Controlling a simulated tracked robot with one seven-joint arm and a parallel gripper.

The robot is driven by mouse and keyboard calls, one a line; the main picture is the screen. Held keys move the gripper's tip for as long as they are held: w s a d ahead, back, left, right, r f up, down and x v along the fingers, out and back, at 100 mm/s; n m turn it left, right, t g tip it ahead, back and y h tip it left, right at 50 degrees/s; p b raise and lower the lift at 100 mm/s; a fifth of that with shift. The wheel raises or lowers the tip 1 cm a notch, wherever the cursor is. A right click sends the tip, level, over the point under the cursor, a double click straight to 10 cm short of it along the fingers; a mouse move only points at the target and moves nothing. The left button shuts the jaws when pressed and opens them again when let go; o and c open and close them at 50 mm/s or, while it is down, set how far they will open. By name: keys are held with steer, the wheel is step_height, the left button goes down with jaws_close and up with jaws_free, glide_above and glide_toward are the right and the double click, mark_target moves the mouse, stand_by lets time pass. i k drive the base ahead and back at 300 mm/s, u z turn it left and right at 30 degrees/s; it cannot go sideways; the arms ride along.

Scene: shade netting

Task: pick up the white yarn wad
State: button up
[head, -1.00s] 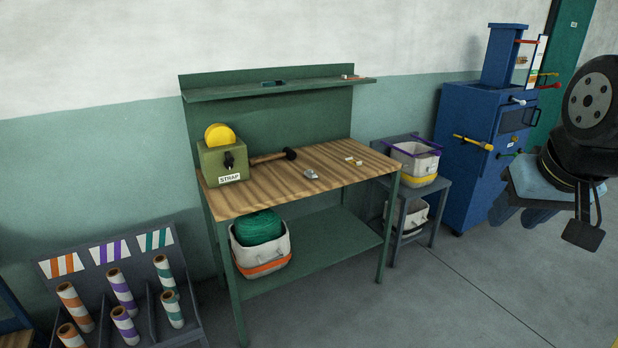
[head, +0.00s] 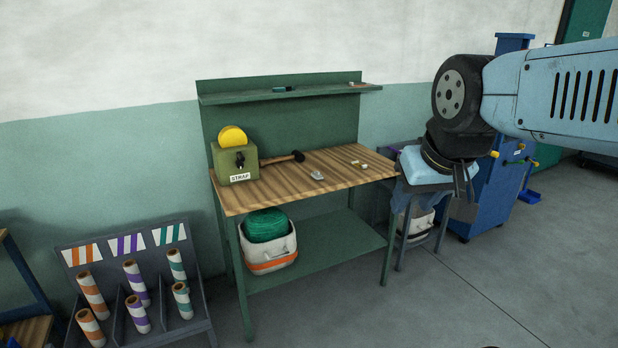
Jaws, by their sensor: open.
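A small pale grey-white lump (head: 317,175) lies on the wooden top of the green workbench (head: 262,196), near its front middle; it may be the white yarn wad, but it is too small to be sure. Small whitish and tan bits (head: 360,164) lie further right on the same top. My gripper (head: 437,205) hangs open and seemingly empty to the right of the bench, in front of the grey side stand. It is apart from the lump.
A shelf (head: 290,93) overhangs the back. A bin with a green coil (head: 268,262) sits below. A spool rack (head: 135,290) is at left.

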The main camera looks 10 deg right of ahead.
mark_target(315, 175)
steer(key=u, duration=0.1)
steer(key=i, duration=1)
steer(key=z, duration=0.1)
